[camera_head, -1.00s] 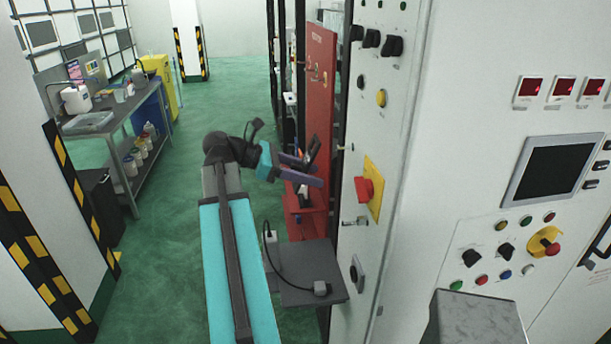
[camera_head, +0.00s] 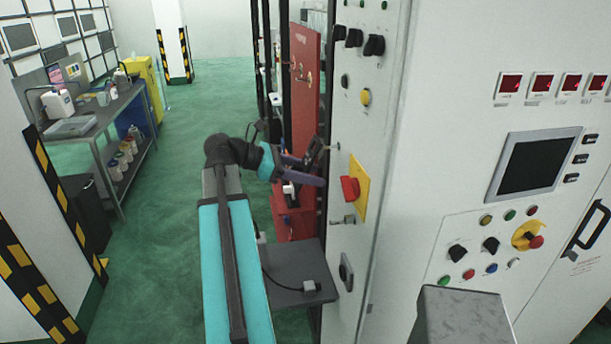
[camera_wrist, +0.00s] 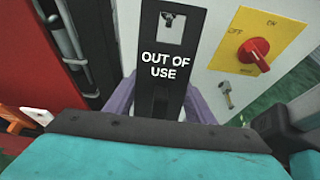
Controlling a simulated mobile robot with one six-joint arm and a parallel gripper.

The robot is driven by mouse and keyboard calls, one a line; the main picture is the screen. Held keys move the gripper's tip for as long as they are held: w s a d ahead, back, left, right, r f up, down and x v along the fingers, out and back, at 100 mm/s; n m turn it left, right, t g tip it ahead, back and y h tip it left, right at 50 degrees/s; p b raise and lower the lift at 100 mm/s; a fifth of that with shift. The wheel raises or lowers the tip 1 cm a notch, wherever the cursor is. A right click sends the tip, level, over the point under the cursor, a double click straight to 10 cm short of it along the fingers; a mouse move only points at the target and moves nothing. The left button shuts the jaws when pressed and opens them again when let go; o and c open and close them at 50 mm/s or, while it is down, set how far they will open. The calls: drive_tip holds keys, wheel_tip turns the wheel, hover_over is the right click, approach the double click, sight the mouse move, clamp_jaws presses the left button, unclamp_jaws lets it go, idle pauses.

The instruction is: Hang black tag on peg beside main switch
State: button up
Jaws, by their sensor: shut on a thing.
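My gripper (camera_head: 306,170) is shut on the black tag (camera_wrist: 158,95), which reads "OUT OF USE" in white. Its purple fingers show on both sides of the tag in the wrist view. The tag's upper part has a light opening with a small metallic shape in it; I cannot tell whether the peg is through it. In the head view, the tag (camera_head: 316,152) is at the fingertips, left of the red main switch (camera_head: 350,189) on its yellow plate. A small peg (camera_head: 335,147) shows above left of the plate. The switch (camera_wrist: 254,50) is right of the tag in the wrist view.
A metal fitting (camera_head: 342,220) sticks out below the switch. A grey shelf (camera_head: 285,287) with a cable is under my gripper. A red board (camera_head: 305,75) stands close behind the cabinet (camera_head: 440,150). Green floor at the left is open up to a workbench (camera_head: 95,122).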

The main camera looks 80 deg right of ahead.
drive_tip(key=shift+s+d+f, duration=0.1)
drive_tip(key=shift+s+d, duration=0.2)
drive_tip(key=shift+s, duration=0.3)
drive_tip(key=shift+s+d+f, duration=0.1)
drive_tip(key=shift+s+d, duration=0.2)
drive_tip(key=shift+s, duration=0.3)
drive_tip(key=shift+x, duration=0.8)
drive_tip(key=shift+f, duration=0.15)
drive_tip(key=o, duration=1.1)
drive_tip(key=shift+w, duration=0.1)
